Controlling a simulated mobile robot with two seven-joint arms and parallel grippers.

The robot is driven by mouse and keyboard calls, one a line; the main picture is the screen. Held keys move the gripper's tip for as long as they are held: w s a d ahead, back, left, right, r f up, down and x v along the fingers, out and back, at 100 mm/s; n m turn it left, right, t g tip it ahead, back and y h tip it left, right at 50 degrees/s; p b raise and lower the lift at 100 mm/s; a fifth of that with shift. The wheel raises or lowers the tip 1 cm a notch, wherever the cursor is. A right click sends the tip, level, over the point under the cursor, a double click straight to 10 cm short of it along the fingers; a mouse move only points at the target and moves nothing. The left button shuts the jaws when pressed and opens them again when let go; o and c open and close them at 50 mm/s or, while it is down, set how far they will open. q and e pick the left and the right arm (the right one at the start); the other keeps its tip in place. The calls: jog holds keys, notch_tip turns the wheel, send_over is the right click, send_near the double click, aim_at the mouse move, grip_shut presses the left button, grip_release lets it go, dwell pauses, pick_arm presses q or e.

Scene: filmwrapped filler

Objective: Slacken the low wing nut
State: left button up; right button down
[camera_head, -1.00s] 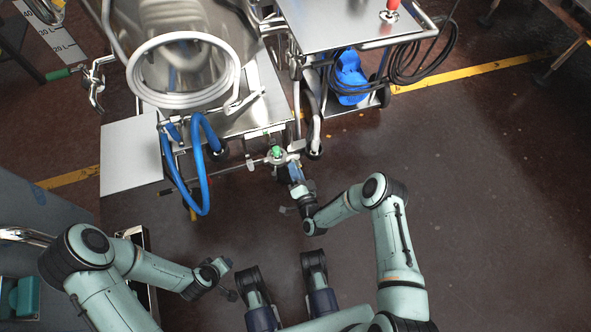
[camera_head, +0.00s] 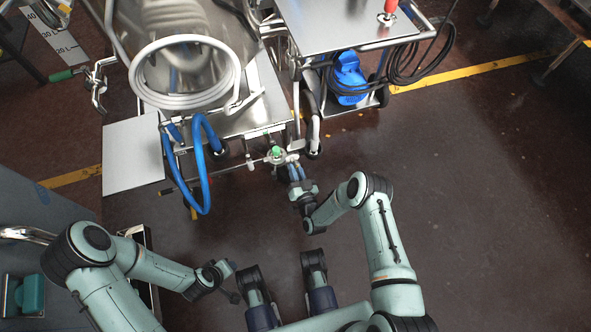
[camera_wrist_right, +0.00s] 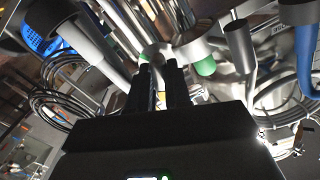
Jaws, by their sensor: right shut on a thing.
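My right gripper (camera_head: 294,170) reaches up to the metal pipework at the lower front of the steel vessel, beside a fitting with a green cap (camera_head: 276,151). In the right wrist view, its two dark fingers (camera_wrist_right: 159,68) are close together with their tips at a metal fitting, shut on a small part. I take this to be the low wing nut; the fingers and fitting mostly hide it, and its wings cannot be made out. My left gripper (camera_head: 232,282) is at lower left, away from the pipework; its jaws are too small to read.
A blue hose (camera_head: 206,165) hangs left of the fitting. The steel vessel (camera_head: 178,25) with a coiled white hose (camera_head: 133,72) stands behind it. A steel cart (camera_head: 345,25) with a blue item (camera_head: 349,78) and black cable (camera_head: 408,68) is at upper right. Floor at right is clear.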

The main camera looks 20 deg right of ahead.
jog(key=shift+w+r, duration=0.15)
jog(key=shift+r, duration=0.05)
jog(key=c, duration=1.1)
grip_release()
jog(key=shift+o, duration=0.2)
jog(key=shift+f, duration=0.15)
pick_arm(q)
jog(key=shift+s+f, duration=0.1)
pick_arm(e)
jog(key=shift+f, duration=0.1)
